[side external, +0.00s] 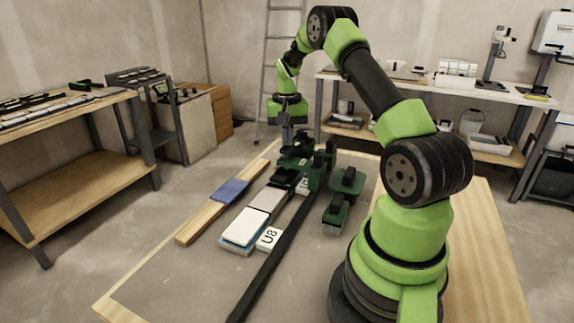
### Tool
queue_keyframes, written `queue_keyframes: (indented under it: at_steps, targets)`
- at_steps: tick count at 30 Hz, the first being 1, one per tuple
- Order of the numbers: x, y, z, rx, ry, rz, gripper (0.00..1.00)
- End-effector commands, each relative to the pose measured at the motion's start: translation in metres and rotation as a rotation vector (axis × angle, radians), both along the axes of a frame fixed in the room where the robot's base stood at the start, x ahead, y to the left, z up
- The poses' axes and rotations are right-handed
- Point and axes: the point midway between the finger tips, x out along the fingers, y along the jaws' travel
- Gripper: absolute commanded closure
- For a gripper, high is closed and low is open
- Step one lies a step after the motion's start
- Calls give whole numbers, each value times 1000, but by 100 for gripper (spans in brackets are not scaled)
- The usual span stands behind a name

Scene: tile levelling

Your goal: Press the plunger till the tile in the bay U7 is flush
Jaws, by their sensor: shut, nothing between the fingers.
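My gripper (286,128) is shut and points down over the far end of the row of bays. A green and black press device (317,172) stands on the table beneath it. The plunger cannot be told apart clearly from the dark parts under my fingers, nor whether they touch it. A white label (303,186) beside the device is partly hidden and its text cannot be read. A label reading U8 (268,238) lies beside a raised white tile (244,226) at the near end. A grey tile (267,198) lies farther along. The height of the tile in U7 cannot be seen.
A black rail (272,260) runs along the table (180,285) beside the tiles. Green and black blocks (346,181) stand right of it. A wooden strip (200,224) with a blue block (230,190) lies on the left. The near left of the table is clear.

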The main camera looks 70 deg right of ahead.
Motion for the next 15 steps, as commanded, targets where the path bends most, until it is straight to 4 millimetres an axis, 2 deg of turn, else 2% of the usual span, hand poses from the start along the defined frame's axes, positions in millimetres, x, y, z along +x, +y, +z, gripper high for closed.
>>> queue_keyframes:
  at_steps: [15]
  targets:
    - [0, 0, -11, 1, 1, -1, 100]
